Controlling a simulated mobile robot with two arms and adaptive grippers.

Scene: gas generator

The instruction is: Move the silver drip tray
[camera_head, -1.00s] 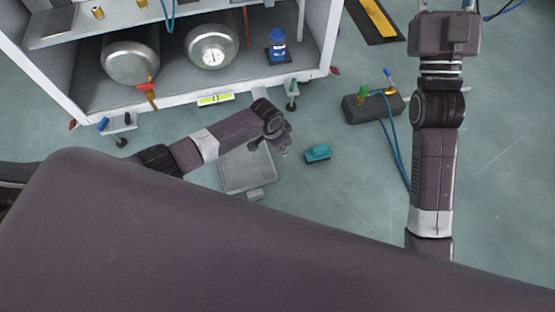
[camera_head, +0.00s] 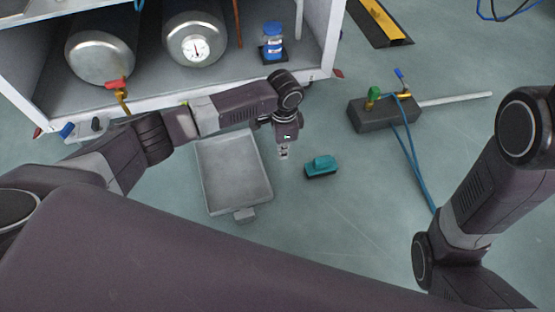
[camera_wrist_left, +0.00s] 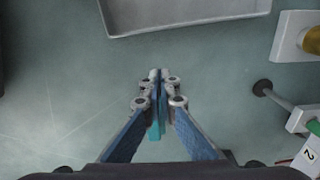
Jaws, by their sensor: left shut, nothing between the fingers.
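The silver drip tray (camera_head: 232,170) lies flat on the floor in front of the white cabinet, with a small tab (camera_head: 245,214) on its near edge. My left gripper (camera_head: 283,154) is shut and empty, just to the right of the tray and apart from it in the head view. In the left wrist view, the closed fingertips (camera_wrist_left: 157,75) point toward the bare floor, and part of the tray (camera_wrist_left: 180,16) shows at the top. My left forearm passes over the tray's far edge and hides some of it. My right arm shows at the right, but its gripper is out of view.
A teal brush-like block (camera_head: 321,166) lies right of my left gripper. A dark block with valves (camera_head: 385,113) and blue hoses stands further right. Floor right of the tray is mostly clear.

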